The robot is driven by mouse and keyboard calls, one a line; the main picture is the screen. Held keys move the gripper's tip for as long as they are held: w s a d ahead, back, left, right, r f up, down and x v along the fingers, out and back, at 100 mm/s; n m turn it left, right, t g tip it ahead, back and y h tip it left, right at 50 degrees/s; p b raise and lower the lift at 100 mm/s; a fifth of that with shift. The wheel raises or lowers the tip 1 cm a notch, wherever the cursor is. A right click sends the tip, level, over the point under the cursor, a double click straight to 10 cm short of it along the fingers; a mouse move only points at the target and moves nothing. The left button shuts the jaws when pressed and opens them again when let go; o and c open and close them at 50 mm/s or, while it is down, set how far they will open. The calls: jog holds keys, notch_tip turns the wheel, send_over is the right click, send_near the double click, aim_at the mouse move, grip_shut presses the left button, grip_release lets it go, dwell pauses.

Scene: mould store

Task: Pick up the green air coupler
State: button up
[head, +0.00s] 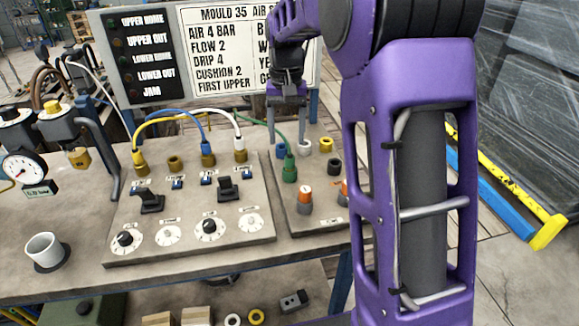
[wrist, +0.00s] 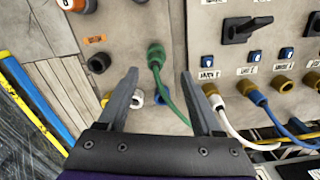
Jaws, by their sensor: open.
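The green air coupler (head: 289,168) stands upright on the right-hand panel, with a green hose rising from its top. In the wrist view the coupler (wrist: 156,54) sits just beyond the fingertips, and its hose runs back between the fingers. My gripper (head: 287,142) points down above and behind the coupler. In the wrist view my gripper (wrist: 160,75) is open, one finger on each side of the hose, and the coupler is not between the pads.
Blue, white (head: 305,147), yellow (head: 326,144) and black (head: 335,166) ports and an orange-topped knob (head: 305,195) surround the coupler. The left panel (head: 190,250) carries yellow, blue and white hoses, switches and dials. A sign board (head: 195,50) stands behind. A white cup (head: 42,250) stands front left.

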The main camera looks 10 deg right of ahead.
aim_at(290, 154)
notch_tip(290, 154, down, 2)
jog(key=shift+f, duration=0.15)
jog(key=f, duration=0.1)
jog(key=f+b, duration=0.1)
jog(key=f, duration=0.3)
jog(key=shift+w+d+f, duration=0.1)
jog(key=shift+w+d, duration=0.1)
jog(key=shift+d, duration=0.2)
grip_shut()
